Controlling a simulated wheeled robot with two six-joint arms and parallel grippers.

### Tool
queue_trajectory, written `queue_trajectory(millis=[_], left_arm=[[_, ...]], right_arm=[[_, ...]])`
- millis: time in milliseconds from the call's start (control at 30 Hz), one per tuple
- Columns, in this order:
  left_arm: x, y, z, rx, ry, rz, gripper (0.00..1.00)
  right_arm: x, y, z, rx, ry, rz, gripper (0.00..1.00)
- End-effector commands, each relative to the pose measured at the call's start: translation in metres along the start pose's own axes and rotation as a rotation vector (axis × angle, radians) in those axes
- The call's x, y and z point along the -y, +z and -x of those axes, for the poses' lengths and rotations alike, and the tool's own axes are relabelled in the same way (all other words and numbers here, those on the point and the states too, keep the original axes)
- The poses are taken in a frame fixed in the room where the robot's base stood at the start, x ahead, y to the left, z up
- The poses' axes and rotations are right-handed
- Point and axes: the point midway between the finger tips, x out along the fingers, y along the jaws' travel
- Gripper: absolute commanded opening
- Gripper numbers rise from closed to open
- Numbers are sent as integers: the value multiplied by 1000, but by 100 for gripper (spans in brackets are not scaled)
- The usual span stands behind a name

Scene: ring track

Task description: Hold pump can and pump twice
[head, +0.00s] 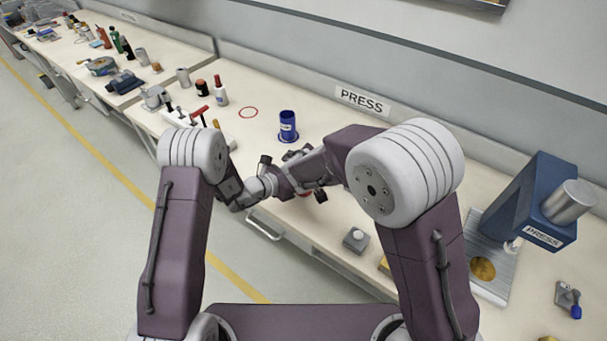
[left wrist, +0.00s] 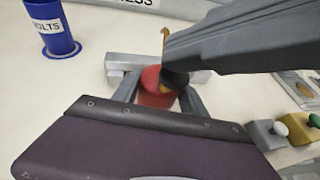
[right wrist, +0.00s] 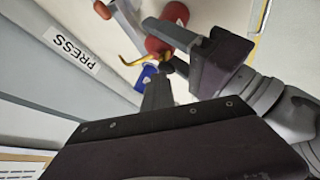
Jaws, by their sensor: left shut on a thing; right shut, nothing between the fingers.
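The pump can is red with a dark top and a thin brass spout. In the left wrist view the red can (left wrist: 152,88) stands between the fingers of my left gripper (left wrist: 160,100), which is shut on it. My right gripper (left wrist: 180,72) is shut and empty, its tips at the can's dark top; I cannot tell whether they press on it. The right wrist view shows the red can (right wrist: 168,36) with the spout at its side, beside the right fingertips (right wrist: 160,78). In the head view my wrists hide most of the can.
A blue bolts cup (head: 288,124) stands behind the grippers. A blue press (head: 530,200) stands at right. A grey button box (head: 356,240) sits near the front edge. Bottles and tools line the bench at left.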

Motion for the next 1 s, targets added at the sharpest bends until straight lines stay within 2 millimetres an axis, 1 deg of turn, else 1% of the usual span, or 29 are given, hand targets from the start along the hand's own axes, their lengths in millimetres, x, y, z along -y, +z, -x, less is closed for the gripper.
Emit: queue_trajectory(millis=[333,600,867,1000], left_arm=[[0,1,0,2,0,-1,2],[0,1,0,3,0,-1,2],[0,1,0,3,0,-1,2],[0,1,0,3,0,-1,2]], right_arm=[[1,1,0,1,-1,0,0],[5,5,-6,2,-1,-1,0],[5,5,-6,2,-1,0,0],[2,3,-3,1,-1,-1,0]])
